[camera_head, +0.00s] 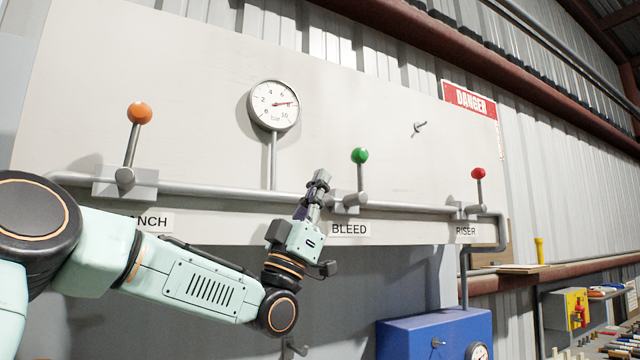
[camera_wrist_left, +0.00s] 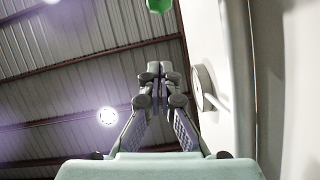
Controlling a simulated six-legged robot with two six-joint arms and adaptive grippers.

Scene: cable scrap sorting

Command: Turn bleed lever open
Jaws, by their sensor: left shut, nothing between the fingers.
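The bleed lever (camera_head: 360,178) has a green ball knob (camera_head: 360,156) and stands upright from its valve on the pipe, above the BLEED label (camera_head: 350,229). My left gripper (camera_head: 322,178) is shut and empty, pointing up, just left of the lever and lower than the knob. In the head view it overlaps the pipe, and I cannot tell whether it touches anything. In the left wrist view the closed fingertips (camera_wrist_left: 160,72) show in the middle, with the green knob (camera_wrist_left: 159,5) cut off at the top edge. My right gripper is not in view.
The orange-knobbed branch lever (camera_head: 139,113) stands at left and the red-knobbed riser lever (camera_head: 479,174) at right. A pressure gauge (camera_head: 274,105) rises from the pipe (camera_head: 225,190) left of the bleed lever. A blue box (camera_head: 430,335) is below. The panel above the green knob is clear.

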